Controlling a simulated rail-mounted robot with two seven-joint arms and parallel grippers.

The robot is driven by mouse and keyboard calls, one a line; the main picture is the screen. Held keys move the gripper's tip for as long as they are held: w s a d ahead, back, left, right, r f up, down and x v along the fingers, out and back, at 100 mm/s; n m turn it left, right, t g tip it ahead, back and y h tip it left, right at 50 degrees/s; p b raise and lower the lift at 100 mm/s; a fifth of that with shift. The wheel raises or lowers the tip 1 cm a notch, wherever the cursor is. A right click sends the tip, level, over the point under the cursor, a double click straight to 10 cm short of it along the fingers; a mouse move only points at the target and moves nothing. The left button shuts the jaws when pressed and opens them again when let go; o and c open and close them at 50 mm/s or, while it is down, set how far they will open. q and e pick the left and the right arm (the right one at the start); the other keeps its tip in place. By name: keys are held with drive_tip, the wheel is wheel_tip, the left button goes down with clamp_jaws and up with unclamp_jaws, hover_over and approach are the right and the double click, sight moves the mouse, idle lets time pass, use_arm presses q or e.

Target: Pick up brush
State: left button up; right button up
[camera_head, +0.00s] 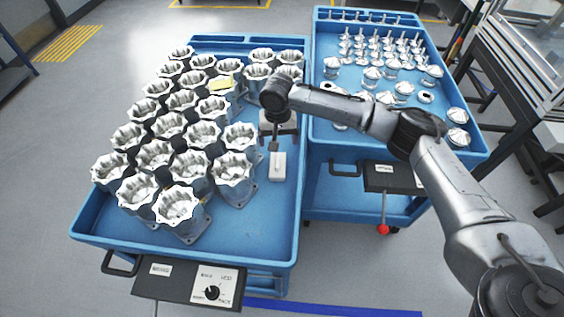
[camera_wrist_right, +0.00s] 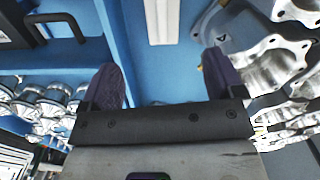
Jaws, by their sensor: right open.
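The brush appears to be the pale, narrow block (camera_head: 277,168) lying on the blue cart top, right of the housings. In the right wrist view a pale strip (camera_wrist_right: 160,20), likely the same brush, shows at the top centre. My right gripper (camera_head: 274,143) points down just behind the block in the head view. In the right wrist view my right gripper (camera_wrist_right: 162,70) has its dark fingers wide apart. Nothing is between the fingertips, and the strip lies beyond them. My left gripper is not in view.
Rows of machined housings (camera_head: 182,205) crowd the left cart (camera_head: 268,232), close to the gripper's left. A second blue cart (camera_head: 470,148) with small metal parts stands to the right. The left cart's front right corner is bare.

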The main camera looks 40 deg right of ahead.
sight(278, 160)
drive_tip(key=shift+m, duration=0.6)
wheel_tip(278, 160, down, 8)
drive_tip(key=shift+f+b, duration=0.2)
drive_tip(key=shift+b, duration=1.05)
drive_tip(key=f, duration=0.1)
drive_tip(key=f+b, duration=0.1)
drive_tip(key=f, duration=0.1)
drive_tip(key=f+b, duration=0.1)
drive_tip(key=shift+w+f, duration=0.2)
drive_tip(key=shift+w, duration=0.05)
drive_tip(key=shift+f, duration=0.45)
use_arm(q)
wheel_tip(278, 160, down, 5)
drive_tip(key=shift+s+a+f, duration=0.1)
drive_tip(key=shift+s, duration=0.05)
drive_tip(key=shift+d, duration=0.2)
use_arm(e)
drive_tip(key=c, duration=1)
